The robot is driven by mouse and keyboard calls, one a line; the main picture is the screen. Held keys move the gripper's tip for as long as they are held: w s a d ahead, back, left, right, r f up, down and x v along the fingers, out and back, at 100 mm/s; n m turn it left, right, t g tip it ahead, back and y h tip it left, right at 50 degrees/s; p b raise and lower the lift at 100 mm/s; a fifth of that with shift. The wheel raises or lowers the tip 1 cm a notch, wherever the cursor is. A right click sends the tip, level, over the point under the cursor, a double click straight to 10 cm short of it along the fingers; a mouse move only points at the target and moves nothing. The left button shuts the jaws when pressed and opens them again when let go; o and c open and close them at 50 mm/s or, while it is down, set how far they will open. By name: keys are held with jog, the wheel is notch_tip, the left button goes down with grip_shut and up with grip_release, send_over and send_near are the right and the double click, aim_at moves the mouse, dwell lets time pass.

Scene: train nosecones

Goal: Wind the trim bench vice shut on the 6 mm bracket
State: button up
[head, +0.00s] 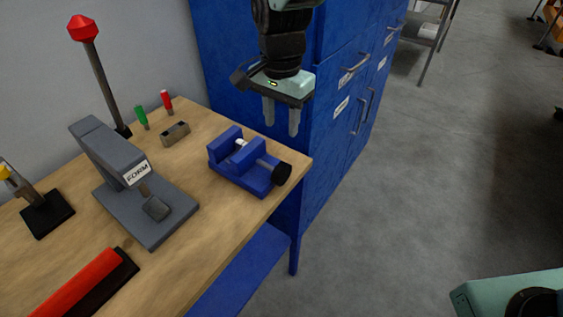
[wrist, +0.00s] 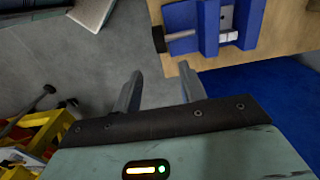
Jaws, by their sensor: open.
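The blue bench vice (head: 238,163) sits near the right end of the wooden bench in the head view. Its black knob (head: 282,174) is at the right end of a grey screw, close to the bench edge. A small pale piece (head: 241,143) shows at the jaws; I cannot tell whether it is the bracket or whether the jaws touch it. My gripper (head: 281,120) is open and empty, pointing down, apart from the vice. In the wrist view, the fingertips (wrist: 158,80) are apart over the floor, and the vice (wrist: 207,22) with its knob (wrist: 158,38) lies above them.
A grey press labelled FORM (head: 128,165) stands left on the bench (head: 205,230). A red-topped lever (head: 100,75), a small drilled block (head: 175,133) and a red bar (head: 80,285) are nearby. Blue cabinets (head: 335,110) stand behind my gripper. Grey floor (head: 420,200) is open to the right.

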aim_at(282, 165)
notch_tip(282, 165, down, 14)
jog(key=shift+p, duration=1)
grip_shut()
